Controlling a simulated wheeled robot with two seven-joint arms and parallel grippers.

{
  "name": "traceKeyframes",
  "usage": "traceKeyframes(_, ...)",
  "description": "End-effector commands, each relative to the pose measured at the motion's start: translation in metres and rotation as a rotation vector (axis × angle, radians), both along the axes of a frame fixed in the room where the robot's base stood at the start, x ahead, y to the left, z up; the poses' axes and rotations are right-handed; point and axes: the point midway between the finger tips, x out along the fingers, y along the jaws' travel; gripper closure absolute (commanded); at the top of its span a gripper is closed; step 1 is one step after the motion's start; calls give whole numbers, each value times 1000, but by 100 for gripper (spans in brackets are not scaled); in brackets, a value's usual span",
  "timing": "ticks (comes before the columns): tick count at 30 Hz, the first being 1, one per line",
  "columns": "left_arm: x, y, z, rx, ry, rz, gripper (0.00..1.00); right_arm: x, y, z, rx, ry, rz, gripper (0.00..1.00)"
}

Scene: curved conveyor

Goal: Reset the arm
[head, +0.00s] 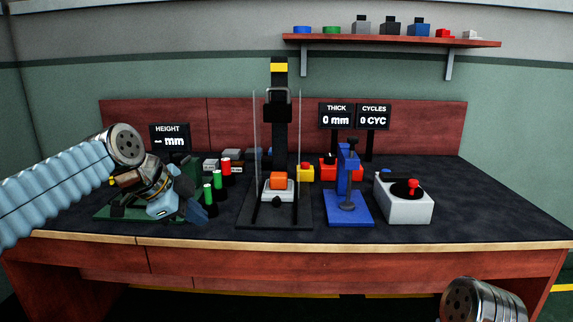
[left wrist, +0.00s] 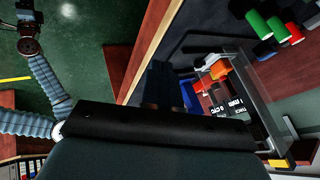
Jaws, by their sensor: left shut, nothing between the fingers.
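My left arm comes in from the left in the head view. Its gripper (head: 203,208) hangs over the front left of the bench, beside the green and red cylinders, and is shut and empty. In the left wrist view the dark gripper body (left wrist: 150,125) crosses the middle. A bent sleeved arm of mine (left wrist: 45,82) shows at the left there; its dark end is too small to read. In the head view only a grey joint of my right arm (head: 482,301) shows, at the bottom right.
The dark benchtop (head: 470,207) holds green cylinders (head: 217,180), red cylinders (head: 226,166), a press stand with an orange block (head: 278,181), a blue stand (head: 348,207) and a white box with a red knob (head: 405,205). The front right of the bench is clear. A shelf (head: 390,41) hangs above.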

Motion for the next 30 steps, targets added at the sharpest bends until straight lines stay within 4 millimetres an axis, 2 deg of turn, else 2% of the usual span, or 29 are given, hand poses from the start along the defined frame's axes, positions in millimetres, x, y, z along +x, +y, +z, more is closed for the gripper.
traceKeyframes(1, 3, -2, -11, -4, 19, 12, 100, 0, 0, 0, 0, -1, 0, 60)
traceKeyframes(8, 17, -9, -50, -33, 76, 82, 100, 1, 0, 0, 0, -2, -1, 60)
traceKeyframes(11, 24, -13, -74, -49, 112, 123, 100, 1, 0, 0, 0, -2, -1, 60)
traceKeyframes(14, 30, -18, -106, -70, 157, 176, 100, 1, 0, 0, 0, -2, -1, 60)
traceKeyframes(17, 35, -23, -146, -94, 212, 245, 100, 1, 0, 0, 0, -2, -1, 60)
traceKeyframes(20, 36, -29, -193, -123, 279, 329, 100, 1, 0, 0, 0, -2, -1, 60)
traceKeyframes(23, 28, -35, -257, -160, 368, 444, 100, 1, 0, 0, 0, -2, -1, 60)
traceKeyframes(24, 21, -38, -288, -178, 411, 500, 100, 1, 0, 0, 0, -2, -1, 60)
traceKeyframes(26, 5, -43, -337, -205, 485, 599, 100, 1, 0, 0, 0, -2, -1, 60)
traceKeyframes(27, -10, -46, -370, -225, 536, 671, 100, 1, 0, 0, 0, -2, -1, 60)
traceKeyframes(29, -37, -50, -416, -253, 609, 780, 100, 1, 0, 0, 0, -2, -1, 60)
traceKeyframes(30, -58, -53, -443, -272, 659, 855, 100, 1, 0, 0, 0, -2, -1, 60)
